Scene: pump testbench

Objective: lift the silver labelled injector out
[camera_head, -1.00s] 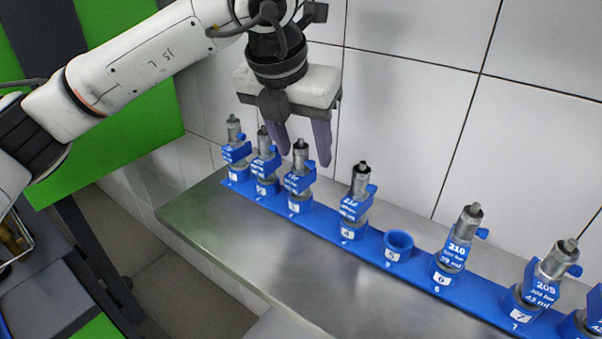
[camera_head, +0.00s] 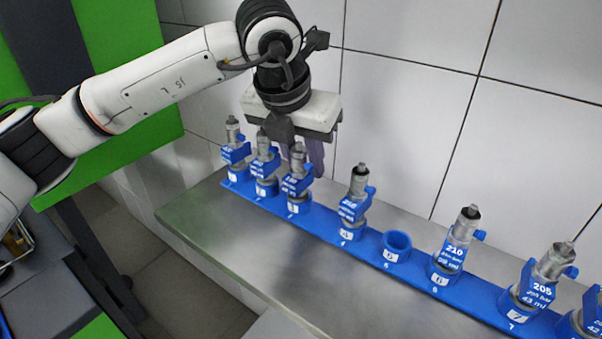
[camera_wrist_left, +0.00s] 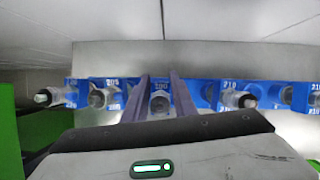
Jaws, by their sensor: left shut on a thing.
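A row of silver injectors with blue labelled collars stands in the numbered blue rack. My left gripper (camera_head: 306,155) has its fingers down at the silver injector in slot 3 (camera_head: 297,180). It is shut on that injector, which still sits in its slot. The left wrist view shows the same injector (camera_wrist_left: 160,101) between the two purple fingers (camera_wrist_left: 161,95). In the head view the injector partly hides the fingers. Its label is too small to read surely. My right gripper is not in view.
Injectors in slot 2 (camera_head: 265,165) and slot 4 (camera_head: 355,205) stand on either side. Slot 5 (camera_head: 397,247) is empty. The blue rack (camera_head: 325,227) lies on a steel bench (camera_head: 230,220) against a white tiled wall (camera_head: 410,100). The bench front is clear.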

